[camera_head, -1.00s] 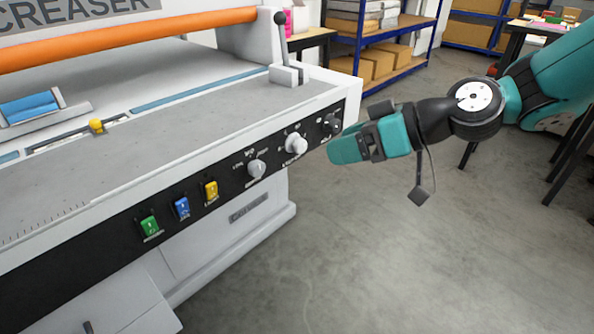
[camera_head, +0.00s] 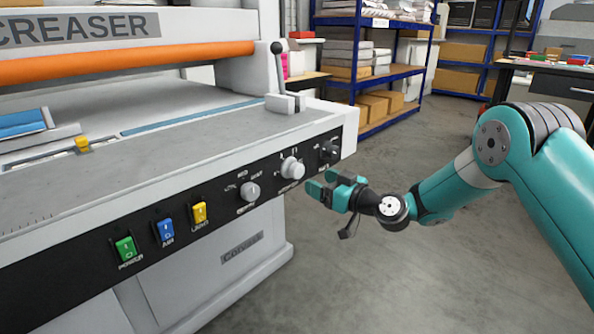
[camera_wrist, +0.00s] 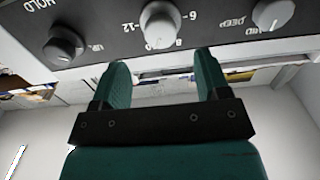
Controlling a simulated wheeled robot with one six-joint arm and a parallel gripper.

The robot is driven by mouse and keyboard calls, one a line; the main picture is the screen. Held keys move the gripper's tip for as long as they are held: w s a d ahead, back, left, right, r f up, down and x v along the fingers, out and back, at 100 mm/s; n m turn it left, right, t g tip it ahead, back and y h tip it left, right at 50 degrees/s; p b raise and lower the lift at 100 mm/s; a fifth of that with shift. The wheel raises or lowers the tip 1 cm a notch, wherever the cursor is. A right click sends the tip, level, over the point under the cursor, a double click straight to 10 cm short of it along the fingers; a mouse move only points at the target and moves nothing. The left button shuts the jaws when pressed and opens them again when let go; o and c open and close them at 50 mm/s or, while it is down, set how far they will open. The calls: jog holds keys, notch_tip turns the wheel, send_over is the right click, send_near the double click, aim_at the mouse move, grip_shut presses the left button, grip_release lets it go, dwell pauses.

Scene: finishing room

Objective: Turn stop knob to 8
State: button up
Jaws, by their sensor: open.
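The stop knob (camera_head: 292,168) is a pale round knob on the black front panel, between another pale knob on its left and a black knob on its right. In the wrist view the stop knob (camera_wrist: 160,24) is at top centre, with upside-down numbers 6, 8 and 12 around it; I cannot tell which its pointer marks. My gripper (camera_head: 322,183) is open and empty, in front of the panel and a little right of the knob in the head view. In the wrist view the open fingers (camera_wrist: 160,72) point at the knob, apart from it.
The other pale knob (camera_head: 250,191) and the black knob (camera_head: 329,151) flank the stop knob. Green (camera_head: 125,249), blue (camera_head: 166,232) and yellow (camera_head: 199,212) switches sit farther left. A lever (camera_head: 280,75) stands on the machine's top. The floor right of the machine is clear near my gripper.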

aim_at(300, 173)
jog(key=x, duration=0.8)
jog(key=shift+w+a, duration=0.2)
jog(key=shift+a, duration=0.05)
jog(key=c, duration=0.9)
